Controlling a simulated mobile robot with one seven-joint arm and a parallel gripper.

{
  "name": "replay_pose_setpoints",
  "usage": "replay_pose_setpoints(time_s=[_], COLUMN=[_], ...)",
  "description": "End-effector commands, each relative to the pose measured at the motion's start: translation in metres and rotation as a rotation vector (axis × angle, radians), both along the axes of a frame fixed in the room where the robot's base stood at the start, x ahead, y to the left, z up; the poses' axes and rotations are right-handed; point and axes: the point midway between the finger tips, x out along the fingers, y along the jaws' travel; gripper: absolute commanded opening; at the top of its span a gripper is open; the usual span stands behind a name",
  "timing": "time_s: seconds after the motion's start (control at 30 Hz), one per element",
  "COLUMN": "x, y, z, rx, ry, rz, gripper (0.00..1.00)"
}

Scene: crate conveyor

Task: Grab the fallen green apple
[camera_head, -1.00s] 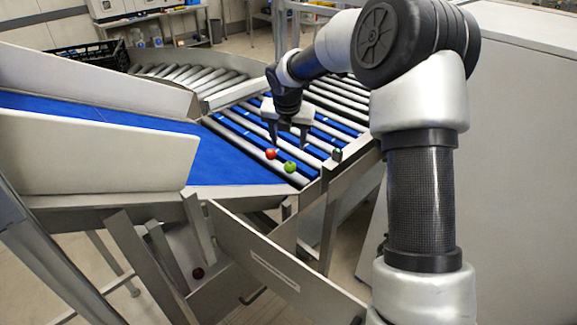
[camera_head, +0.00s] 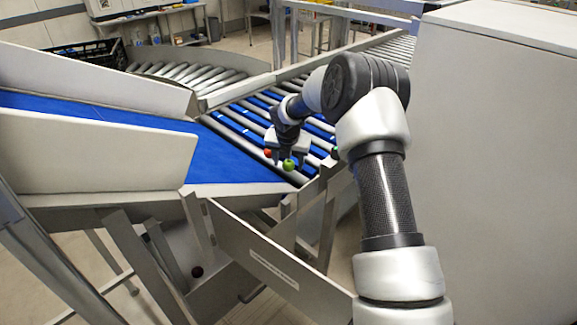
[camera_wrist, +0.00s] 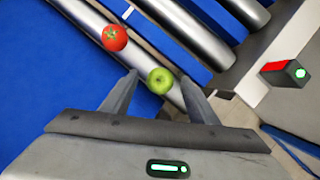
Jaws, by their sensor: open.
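The green apple (camera_head: 289,164) lies on the rollers at the near end of the conveyor, next to the blue belt. In the wrist view the green apple (camera_wrist: 160,81) appears between the tips of my two open fingers, with no clear contact on either side. My gripper (camera_head: 283,160) points down over it, and its fingers (camera_wrist: 158,85) are apart. A red tomato (camera_wrist: 115,38) lies just left of the apple, outside the fingers. In the head view the tomato (camera_head: 267,153) is partly beside my left finger.
A blue belt (camera_head: 120,150) with pale side walls (camera_head: 95,148) leads to the rollers (camera_head: 235,135). A small dark box with a red and green face (camera_wrist: 286,73) sits on the conveyor's edge. A tall grey cabinet (camera_head: 490,150) stands right.

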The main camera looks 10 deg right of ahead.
Motion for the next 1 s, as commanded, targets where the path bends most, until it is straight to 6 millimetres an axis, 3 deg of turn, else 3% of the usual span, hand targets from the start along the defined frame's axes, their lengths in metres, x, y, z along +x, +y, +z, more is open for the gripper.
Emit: replay_pose_setpoints(time_s=[0.23,0.5,0.83,1.0], x=[0.001,0.001,0.001,0.002], y=[0.000,0.000,0.000,-0.001], z=[-0.003,-0.002,0.000,0.022], rx=[0.000,0.000,0.000,0.000], ry=[0.000,0.000,-0.001,-0.004], rz=[0.000,0.000,0.000,-0.001], gripper=[0.54,0.11,0.10,0.10])
